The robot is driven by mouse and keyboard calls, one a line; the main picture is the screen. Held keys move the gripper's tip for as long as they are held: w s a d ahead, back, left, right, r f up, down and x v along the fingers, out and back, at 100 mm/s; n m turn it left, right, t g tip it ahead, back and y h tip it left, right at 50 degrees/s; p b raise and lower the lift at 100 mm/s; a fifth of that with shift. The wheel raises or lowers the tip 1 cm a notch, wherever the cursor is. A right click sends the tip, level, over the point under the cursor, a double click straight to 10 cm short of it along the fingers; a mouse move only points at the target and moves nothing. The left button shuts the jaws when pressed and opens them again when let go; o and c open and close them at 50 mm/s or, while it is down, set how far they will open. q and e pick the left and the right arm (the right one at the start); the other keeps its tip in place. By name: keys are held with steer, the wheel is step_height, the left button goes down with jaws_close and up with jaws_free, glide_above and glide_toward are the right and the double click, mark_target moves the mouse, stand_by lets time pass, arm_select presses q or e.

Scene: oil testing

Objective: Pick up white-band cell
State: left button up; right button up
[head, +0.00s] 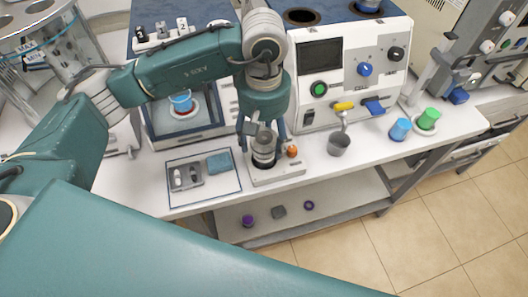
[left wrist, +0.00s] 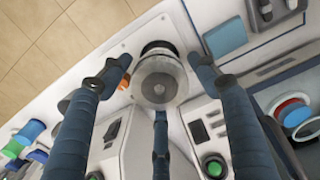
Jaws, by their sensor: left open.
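A grey metal cylindrical cell (head: 264,158) with pale bands stands on a white base on the bench, seemingly upright. It looks like the white-band cell, though the gripper partly covers it in the head view. In the left wrist view the cell (left wrist: 158,78) shows from above as a round, clear-looking top between my fingers. My left gripper (head: 264,137) is open directly above and around the cell, with a finger on each side. In the left wrist view the gripper (left wrist: 150,82) shows gaps between fingertips and cell. My right gripper is out of view.
An orange knob (head: 292,151) sits close right of the cell. A mat (head: 221,188) with a blue cloth lies to the left. A blue cup (head: 181,102) sits in a box behind.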

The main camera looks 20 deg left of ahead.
arm_select(q)
step_height(320, 180, down, 4)
steer(key=shift+w+f+p, duration=0.1)
steer(key=shift+f+p, duration=0.15)
steer(key=shift+p, duration=0.5)
steer(key=shift+f, duration=0.5)
steer(key=c, duration=1.2)
steer(key=shift+c, duration=0.8)
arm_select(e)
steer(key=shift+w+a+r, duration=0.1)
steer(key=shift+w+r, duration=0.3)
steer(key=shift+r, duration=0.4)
